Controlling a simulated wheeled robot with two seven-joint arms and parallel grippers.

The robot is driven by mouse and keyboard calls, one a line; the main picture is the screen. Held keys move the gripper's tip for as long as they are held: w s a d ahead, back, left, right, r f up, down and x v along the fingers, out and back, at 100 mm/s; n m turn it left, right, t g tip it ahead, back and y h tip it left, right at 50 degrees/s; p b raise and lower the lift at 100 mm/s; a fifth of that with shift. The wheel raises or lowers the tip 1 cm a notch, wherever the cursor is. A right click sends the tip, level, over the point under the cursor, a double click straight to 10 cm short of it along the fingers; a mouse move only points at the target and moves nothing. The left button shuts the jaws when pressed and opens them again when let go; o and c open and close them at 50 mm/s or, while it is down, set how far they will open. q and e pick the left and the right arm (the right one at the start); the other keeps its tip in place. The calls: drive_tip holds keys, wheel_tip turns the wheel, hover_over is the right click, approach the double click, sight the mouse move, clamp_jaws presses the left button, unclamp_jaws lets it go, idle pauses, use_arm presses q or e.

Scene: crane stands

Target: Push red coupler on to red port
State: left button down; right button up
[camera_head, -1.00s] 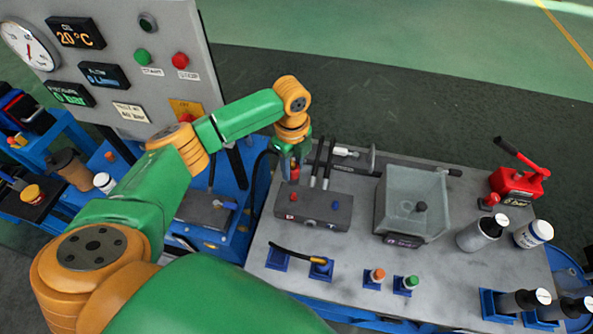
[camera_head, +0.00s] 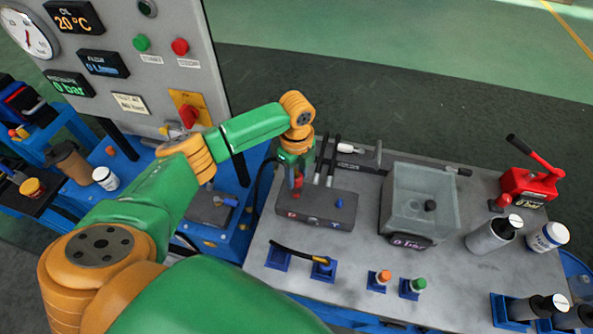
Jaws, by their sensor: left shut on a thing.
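My left gripper (camera_head: 297,172) points down over the left part of the dark grey port block (camera_head: 318,212). It is shut on the red coupler (camera_head: 298,183), whose red lower part shows just below the fingers. The coupler is right at the top of the block's left side; the red port is hidden under it, so I cannot tell how far it sits on. A blue port (camera_head: 339,203) shows on the block's right side. A black hose (camera_head: 262,172) runs down beside the gripper. My right gripper is not in view.
A clear-walled grey bin (camera_head: 420,205) stands right of the block. Two dark levers (camera_head: 328,160) stand close behind the block. In front are a yellow-ended hose (camera_head: 300,254) and orange and green caps (camera_head: 384,276) in blue holders. A red hand pump (camera_head: 528,185) is far right.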

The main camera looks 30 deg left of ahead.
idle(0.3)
use_arm(q)
drive_tip(key=shift+f+b, duration=0.6)
drive_tip(key=shift+f, duration=0.8)
drive_tip(key=shift+c, duration=1.9)
unclamp_jaws()
wheel_tip(320, 180, up, 5)
drive_tip(key=p, duration=0.5)
drive_tip(key=shift+r, duration=0.15)
